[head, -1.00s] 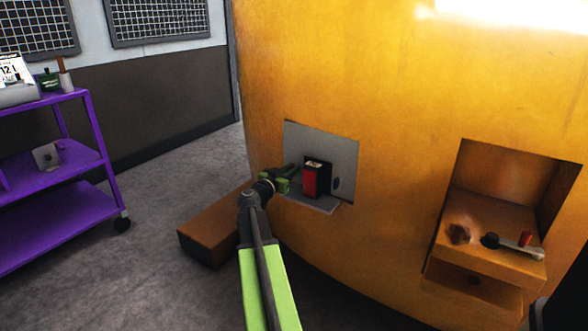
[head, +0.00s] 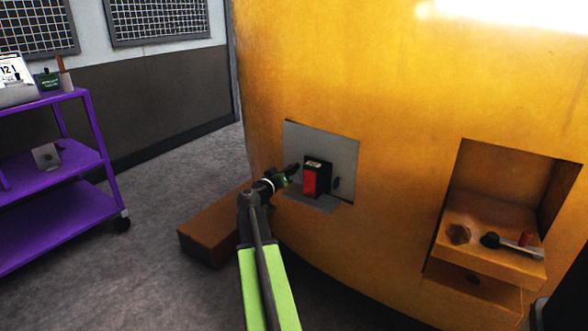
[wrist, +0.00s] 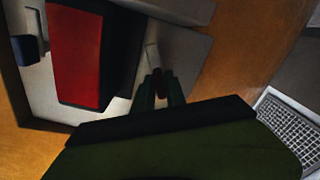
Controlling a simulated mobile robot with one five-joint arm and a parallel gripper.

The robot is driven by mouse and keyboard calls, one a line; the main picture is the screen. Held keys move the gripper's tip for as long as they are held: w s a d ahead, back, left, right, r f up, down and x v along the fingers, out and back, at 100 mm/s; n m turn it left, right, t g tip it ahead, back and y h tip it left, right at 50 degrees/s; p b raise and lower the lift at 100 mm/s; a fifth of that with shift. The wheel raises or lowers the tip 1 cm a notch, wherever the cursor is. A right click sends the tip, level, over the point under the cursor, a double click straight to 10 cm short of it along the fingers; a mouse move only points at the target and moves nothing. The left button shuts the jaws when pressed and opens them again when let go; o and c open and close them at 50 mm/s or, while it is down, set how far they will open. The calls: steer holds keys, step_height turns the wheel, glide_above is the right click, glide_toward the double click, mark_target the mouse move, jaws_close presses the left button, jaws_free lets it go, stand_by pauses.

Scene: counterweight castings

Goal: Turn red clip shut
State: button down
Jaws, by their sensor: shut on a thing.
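A black box with a red face (head: 310,181) sits on a grey plate (head: 343,150) fixed to the yellow casting. The box also shows large in the wrist view (wrist: 78,58). My gripper (head: 293,170) is at the left side of the box, close to the plate. In the wrist view its green fingers (wrist: 158,90) are shut on a small dark red piece, which I take for the red clip (wrist: 158,78). A thin pale strip runs up from it beside the box. In the head view the clip is hidden by my gripper.
The yellow casting (head: 400,90) fills the right side. A brown block (head: 205,240) lies on the floor. A purple cart (head: 60,207) stands at left, with open floor between.

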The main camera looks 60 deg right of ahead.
steer(key=n, duration=0.6)
steer(key=shift+w+a+n, duration=0.1)
steer(key=shift+n, duration=0.2)
steer(key=n, duration=0.5)
steer(key=shift+f+n, duration=0.15)
steer(key=shift+n, duration=0.15)
steer(key=shift+w, duration=0.1)
steer(key=c, duration=1.5)
jaws_free()
steer(key=a, duration=1.7)
steer(key=shift+a, duration=0.2)
